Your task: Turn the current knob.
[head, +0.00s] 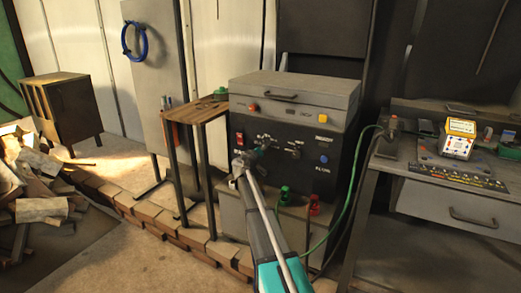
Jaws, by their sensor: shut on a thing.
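A dark machine (333,150) with a black front panel stands near the middle of the head view. The panel carries small knobs, a red button (240,139) at left and a blue button (323,159) at right. My gripper (257,154) is at the left-centre of this panel. It is shut on a small knob there, taken to be the current knob. The fingers mostly hide the knob, and its pointer and markings are too small to read. Another small knob (296,147) shows to the right of my gripper.
Green and red cable plugs (284,193) stick out below the panel. A green cable (353,180) loops down at right. A small wooden table (198,110) stands close on the left. A grey workbench (445,208) with a yellow-white device (457,138) stands on the right. Firewood (42,210) lies far left.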

